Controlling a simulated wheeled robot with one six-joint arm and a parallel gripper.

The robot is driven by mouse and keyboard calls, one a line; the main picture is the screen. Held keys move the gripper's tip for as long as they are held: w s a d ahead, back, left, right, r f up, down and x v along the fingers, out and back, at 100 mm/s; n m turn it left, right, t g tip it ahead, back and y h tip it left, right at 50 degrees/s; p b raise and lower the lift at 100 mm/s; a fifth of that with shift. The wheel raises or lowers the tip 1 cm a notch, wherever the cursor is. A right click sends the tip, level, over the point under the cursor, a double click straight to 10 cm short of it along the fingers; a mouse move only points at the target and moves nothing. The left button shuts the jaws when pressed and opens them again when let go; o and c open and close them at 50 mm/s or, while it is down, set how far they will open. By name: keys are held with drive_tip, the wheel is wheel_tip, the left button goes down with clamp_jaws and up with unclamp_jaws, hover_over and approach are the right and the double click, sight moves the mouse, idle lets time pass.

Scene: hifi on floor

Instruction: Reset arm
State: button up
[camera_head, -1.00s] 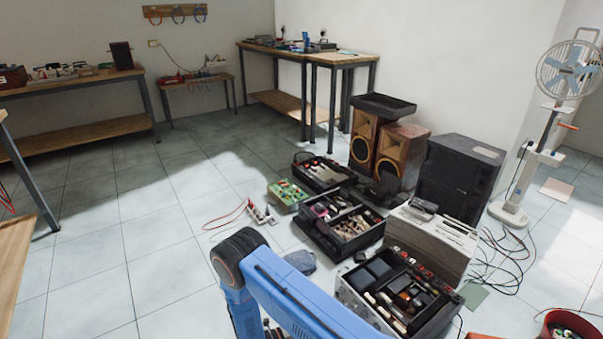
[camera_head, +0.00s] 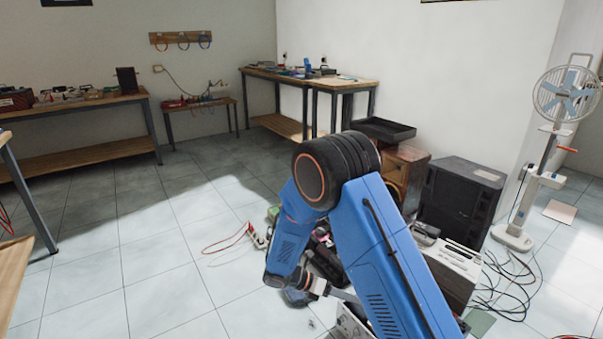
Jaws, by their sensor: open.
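My blue arm (camera_head: 385,260) rises from the bottom right of the head view and bends at a dark round elbow joint (camera_head: 335,170). Its forearm (camera_head: 290,230) slopes down and to the left to a wrist part with a metallic end (camera_head: 315,286). The wrist points right and passes behind my upper arm. My gripper's fingers are hidden there, so I cannot see them or anything between them.
A grey device (camera_head: 450,268), a black speaker cabinet (camera_head: 460,200) and wooden speakers (camera_head: 408,165) stand close to my arm. Loose cables (camera_head: 505,280) and a white fan (camera_head: 555,130) are at right. Workbenches (camera_head: 90,155) line the walls.

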drive_tip(key=s+d+r+m+y, duration=0.2)
drive_tip(key=s+d+r+m, duration=0.25)
drive_tip(key=r, duration=0.25)
drive_tip(key=s+d+r+m+g+y, duration=0.1)
drive_tip(key=s+d+r+m+y, duration=0.2)
drive_tip(key=r+m, duration=0.3)
drive_tip(key=s+d+r+m+y, duration=0.2)
drive_tip(key=s+d+r+m, duration=0.15)
drive_tip(key=r, duration=0.45)
drive_tip(key=s+d+r+m+t+y, duration=0.1)
drive_tip(key=s+r+m+t+y, duration=0.1)
drive_tip(key=s, duration=0.4)
drive_tip(key=s+d+r+m+t+y, duration=0.1)
drive_tip(key=s+r+m+t, duration=0.1)
drive_tip(key=s+r+m, duration=0.2)
drive_tip(key=s+d+r+m+t+y, duration=0.1)
drive_tip(key=s+r+m+t+y, duration=0.1)
drive_tip(key=s+m, duration=0.4)
drive_tip(key=shift+s+r+m+y, duration=0.3)
drive_tip(key=shift+s+r, duration=0.5)
drive_tip(key=shift+s, duration=0.35)
drive_tip(key=shift+c, duration=0.3)
